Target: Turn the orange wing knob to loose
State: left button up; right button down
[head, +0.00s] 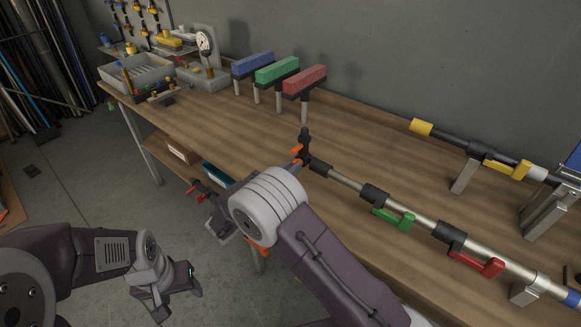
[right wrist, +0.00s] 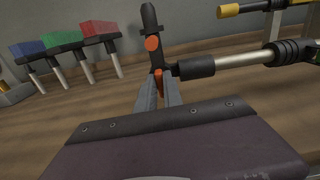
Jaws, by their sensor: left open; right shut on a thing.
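The orange wing knob (head: 297,151) is at the left end of the metal pipe, beside a dark upright fitting. In the right wrist view the orange knob (right wrist: 159,84) shows between the two grey fingers of my right gripper (right wrist: 158,88), which is shut on it. An orange round end (right wrist: 152,43) shows just above on the dark fitting. In the head view my right wrist hides most of that gripper. My left gripper (head: 188,283) is open and empty, low at the left, away from the bench.
The pipe (head: 345,180) runs right along the bench (head: 215,140), with a green lever (head: 393,217) and a red lever (head: 476,263). Blue, green and red blocks (head: 303,80) stand on posts behind. A yellow-handled pipe (head: 505,168) is at the right rear.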

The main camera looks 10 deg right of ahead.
jog(key=n+p, duration=0.2)
jog(key=p, duration=0.1)
jog(key=n+p, duration=0.2)
jog(key=p, duration=0.1)
jog(key=shift+r+n, duration=0.2)
jog(key=shift+n, duration=0.1)
jog(key=n+p, duration=0.3)
jog(key=n, duration=0.1)
jog(key=shift+w+f, duration=0.1)
jog(key=shift+f, duration=0.1)
jog(key=n+p, duration=0.1)
jog(key=n, duration=0.2)
jog(key=shift+f+p, duration=0.1)
jog(key=shift+p, duration=0.2)
jog(key=n+p, duration=0.1)
jog(key=n, duration=0.1)
jog(key=shift+n, duration=0.4)
jog(key=n, duration=0.4)
jog(key=shift+w+f+p, duration=0.1)
jog(key=shift+f+p, duration=0.05)
jog(key=shift+p, duration=0.2)
jog(key=shift+n, duration=0.9)
jog(key=c, duration=1.5)
grip_release()
